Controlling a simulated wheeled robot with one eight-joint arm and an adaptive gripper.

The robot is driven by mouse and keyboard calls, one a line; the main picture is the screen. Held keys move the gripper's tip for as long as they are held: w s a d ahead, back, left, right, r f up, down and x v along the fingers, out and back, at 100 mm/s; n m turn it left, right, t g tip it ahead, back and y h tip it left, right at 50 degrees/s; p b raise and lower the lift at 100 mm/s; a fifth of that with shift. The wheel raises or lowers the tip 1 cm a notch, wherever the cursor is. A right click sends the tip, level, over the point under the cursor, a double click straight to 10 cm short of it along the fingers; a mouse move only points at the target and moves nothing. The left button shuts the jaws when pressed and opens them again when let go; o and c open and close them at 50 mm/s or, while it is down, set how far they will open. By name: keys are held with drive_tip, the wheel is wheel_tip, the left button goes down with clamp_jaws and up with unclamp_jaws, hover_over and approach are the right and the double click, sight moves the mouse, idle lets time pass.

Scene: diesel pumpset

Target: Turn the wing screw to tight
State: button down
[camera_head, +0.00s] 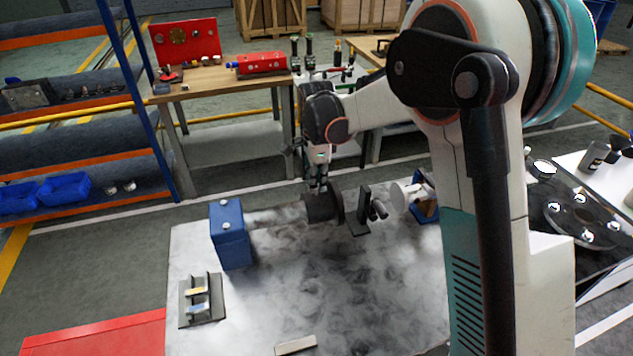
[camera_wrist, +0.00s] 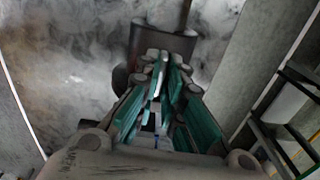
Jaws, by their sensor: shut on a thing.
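My gripper (camera_head: 319,188) points down at the top of a black round collar (camera_head: 324,208) on a horizontal shaft. In the wrist view, my gripper's fingers (camera_wrist: 166,62) come close together right at the dark collar (camera_wrist: 172,45). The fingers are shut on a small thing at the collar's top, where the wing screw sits. The screw itself is hidden between the fingertips in both views, so its turn angle cannot be seen. The shaft runs left from the collar to a blue block (camera_head: 229,235) on the grey, smeared tabletop (camera_head: 320,290).
A black upright bracket (camera_head: 359,212) stands just right of the collar, with a white round part (camera_head: 401,198) beyond it. A dark plate with upright pieces (camera_head: 201,301) lies front left. A small bar (camera_head: 296,345) lies at the front. The tabletop's middle is clear.

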drive_tip(key=shift+w, duration=0.1)
idle(0.3)
drive_tip(key=c, duration=1.7)
unclamp_jaws()
wheel_tip(320, 180, up, 12)
